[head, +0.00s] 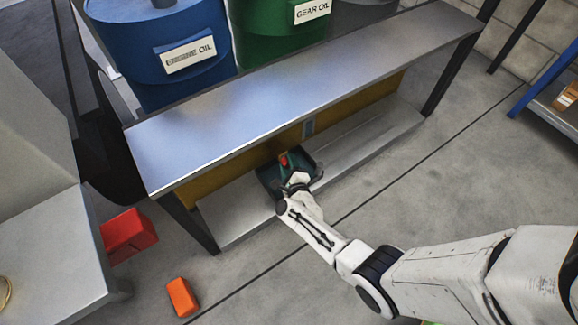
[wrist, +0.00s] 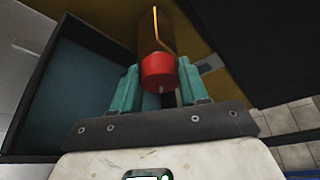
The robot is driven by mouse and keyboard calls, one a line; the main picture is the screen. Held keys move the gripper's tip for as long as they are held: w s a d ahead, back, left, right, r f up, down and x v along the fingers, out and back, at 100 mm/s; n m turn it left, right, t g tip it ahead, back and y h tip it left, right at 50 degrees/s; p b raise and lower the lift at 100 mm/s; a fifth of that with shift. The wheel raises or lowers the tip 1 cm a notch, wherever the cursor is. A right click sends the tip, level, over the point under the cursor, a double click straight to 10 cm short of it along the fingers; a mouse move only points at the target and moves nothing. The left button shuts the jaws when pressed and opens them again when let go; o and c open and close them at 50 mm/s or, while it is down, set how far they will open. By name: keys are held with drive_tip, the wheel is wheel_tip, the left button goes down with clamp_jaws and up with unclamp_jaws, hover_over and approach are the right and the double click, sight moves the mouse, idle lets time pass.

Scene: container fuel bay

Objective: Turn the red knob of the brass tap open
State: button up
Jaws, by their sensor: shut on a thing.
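The red knob (wrist: 158,70) shows in the wrist view between the two teal fingers of my gripper (wrist: 160,80), which is shut on it. The brass tap body (wrist: 152,32) extends above the knob, with a bright yellow line along it. In the head view the red knob (head: 284,158) is a small red spot just beyond my gripper (head: 288,170), under the metal shelf. The fingers partly hide the knob's sides. The knob's turn angle cannot be told.
A dark tray (head: 268,180) sits under the tap; its bluish inside (wrist: 90,95) shows left in the wrist view. Red (head: 127,235) and orange (head: 182,297) containers stand on the floor.

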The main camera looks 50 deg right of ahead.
drive_tip(key=shift+n, duration=0.4)
drive_tip(key=o, duration=1.1)
drive_tip(key=shift+c, duration=0.2)
drive_tip(key=shift+a, duration=0.1)
drive_tip(key=p+v, duration=0.4)
drive_tip(key=v, duration=0.6)
drive_tip(key=shift+s+a+p, duration=0.3)
drive_tip(key=shift+s+p, duration=0.05)
